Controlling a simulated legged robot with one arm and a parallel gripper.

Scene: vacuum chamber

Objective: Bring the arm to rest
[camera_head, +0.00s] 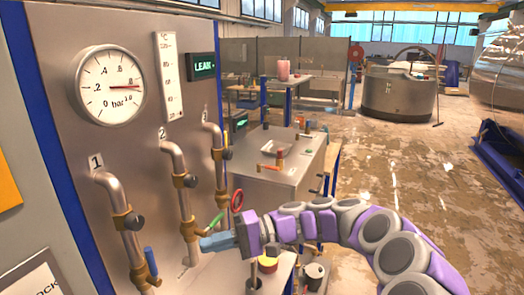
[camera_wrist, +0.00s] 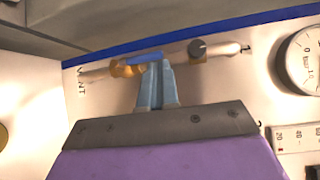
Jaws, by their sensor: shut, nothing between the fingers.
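My arm (camera_head: 345,222), purple and grey, reaches in from the lower right of the head view toward the panel with pipes. My gripper (camera_head: 206,243) has light blue fingers, closed together and empty, in front of the panel near the lower part of pipe 2 (camera_head: 173,165). In the wrist view my gripper (camera_wrist: 155,66) shows shut, its tips by a blue valve handle (camera_wrist: 145,57) on a pipe. I cannot tell whether they touch. In the head view the blue handle (camera_head: 151,261) sits on pipe 1 (camera_head: 113,187), left of my gripper.
A round gauge (camera_head: 107,86) and a "LEAK" display (camera_head: 203,66) are on the panel. A metal bench (camera_head: 270,178) stands behind my arm. Open floor (camera_head: 420,165) lies to the right.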

